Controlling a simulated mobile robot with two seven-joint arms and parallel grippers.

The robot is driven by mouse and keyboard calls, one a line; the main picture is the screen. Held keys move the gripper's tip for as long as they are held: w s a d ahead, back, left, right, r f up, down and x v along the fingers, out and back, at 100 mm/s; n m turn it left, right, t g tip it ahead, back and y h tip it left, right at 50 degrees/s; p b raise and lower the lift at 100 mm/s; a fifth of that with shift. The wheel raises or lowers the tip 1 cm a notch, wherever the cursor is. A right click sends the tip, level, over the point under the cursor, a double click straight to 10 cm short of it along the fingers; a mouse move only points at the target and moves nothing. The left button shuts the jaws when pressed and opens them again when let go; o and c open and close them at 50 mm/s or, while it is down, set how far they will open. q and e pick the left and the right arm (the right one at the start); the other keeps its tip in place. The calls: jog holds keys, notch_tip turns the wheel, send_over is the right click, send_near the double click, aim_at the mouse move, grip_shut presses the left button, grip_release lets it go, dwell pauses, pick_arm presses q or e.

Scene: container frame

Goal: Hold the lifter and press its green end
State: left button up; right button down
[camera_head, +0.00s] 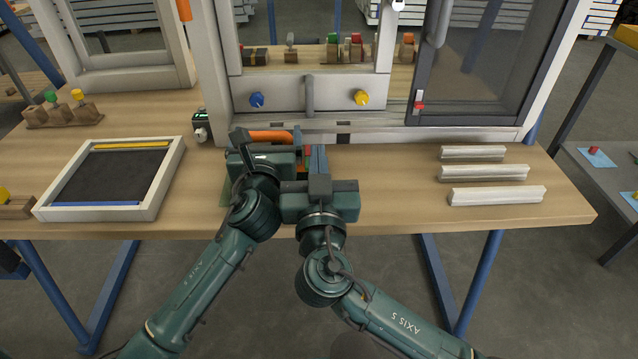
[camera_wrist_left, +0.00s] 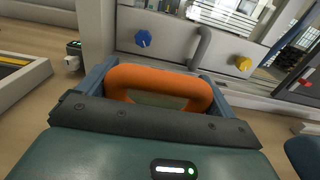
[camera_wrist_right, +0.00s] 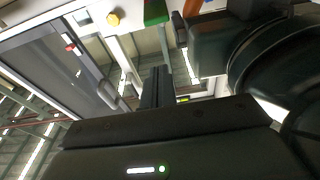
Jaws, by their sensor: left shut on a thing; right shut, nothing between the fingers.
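The lifter's orange handle (camera_head: 268,136) shows beside the window frame's bottom rail in the head view, and as a rounded loop in the left wrist view (camera_wrist_left: 158,76). My left gripper (camera_head: 266,143) is shut on the lifter, its fingers at both sides of the loop. My right gripper (camera_head: 318,158) is shut and empty, close to the right of the left one. A green block (camera_wrist_right: 156,12), probably the lifter's green end, shows past the right fingers in the right wrist view. My grippers hide most of the lifter in the head view, and I cannot tell whether the right fingers touch it.
The frame with a blue knob (camera_head: 257,99) and a yellow knob (camera_head: 361,97) stands just behind. A white-rimmed tray (camera_head: 165,178) lies at left. Several pale metal profiles (camera_head: 484,173) lie at right. The table between the right gripper and the profiles is clear.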

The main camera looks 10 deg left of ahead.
jog(key=shift+w+a+f, duration=0.1)
jog(key=shift+w+f, duration=0.8)
jog(key=shift+f, duration=0.2)
jog(key=shift+s+f, duration=0.15)
jog(key=shift+f, duration=0.6)
jog(key=shift+s+f, duration=0.2)
jog(key=shift+f, duration=0.6)
jog(key=shift+r, duration=0.1)
jog(key=shift+s, duration=0.1)
